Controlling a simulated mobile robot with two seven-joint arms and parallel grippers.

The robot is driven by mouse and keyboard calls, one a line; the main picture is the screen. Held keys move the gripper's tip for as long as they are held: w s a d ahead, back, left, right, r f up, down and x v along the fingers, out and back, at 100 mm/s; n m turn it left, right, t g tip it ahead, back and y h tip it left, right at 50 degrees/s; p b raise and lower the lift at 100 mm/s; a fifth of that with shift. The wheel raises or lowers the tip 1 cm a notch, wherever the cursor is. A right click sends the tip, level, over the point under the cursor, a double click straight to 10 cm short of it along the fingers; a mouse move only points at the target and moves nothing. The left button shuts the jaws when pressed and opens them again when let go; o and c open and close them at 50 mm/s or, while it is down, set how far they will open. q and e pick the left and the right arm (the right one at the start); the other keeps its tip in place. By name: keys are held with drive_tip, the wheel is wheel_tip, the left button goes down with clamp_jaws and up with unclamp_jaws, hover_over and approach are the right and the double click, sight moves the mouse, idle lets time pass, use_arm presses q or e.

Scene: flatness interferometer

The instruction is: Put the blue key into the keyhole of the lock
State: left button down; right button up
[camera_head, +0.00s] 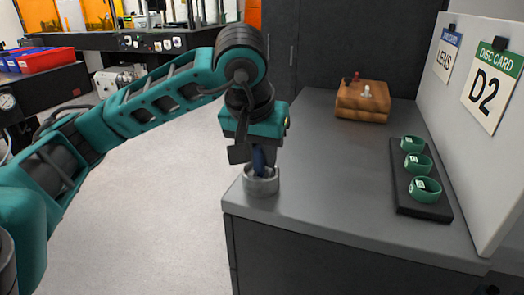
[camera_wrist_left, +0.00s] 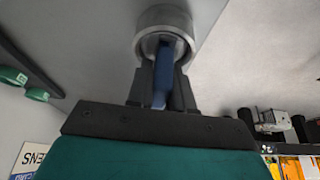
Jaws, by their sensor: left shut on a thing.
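The blue key (camera_head: 260,160) is held upright between the fingers of my left gripper (camera_head: 252,157). It also shows in the left wrist view (camera_wrist_left: 161,80), between the dark fingers (camera_wrist_left: 161,92). The lock (camera_head: 261,183) is a grey metal ring-shaped cylinder at the near left corner of the grey counter. In the left wrist view the lock (camera_wrist_left: 161,20) lies straight beyond the fingertips. The key's lower end is at or inside the lock's open top. The keyhole is hidden, so I cannot tell whether the key is in it. My right gripper is not in view.
A black tray (camera_head: 403,203) with green rings (camera_head: 425,190) lies at the counter's right. A wooden block (camera_head: 362,101) with small knobs stands at the back. A white panel (camera_head: 450,95) with cards borders the right side. The counter's middle is clear.

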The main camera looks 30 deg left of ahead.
use_arm(q)
drive_tip(key=c, duration=0.9)
unclamp_jaws()
drive_tip(key=p+v, duration=0.4)
drive_tip(key=v, duration=0.8)
drive_tip(key=shift+s+r, duration=0.15)
drive_tip(key=shift+r, duration=0.2)
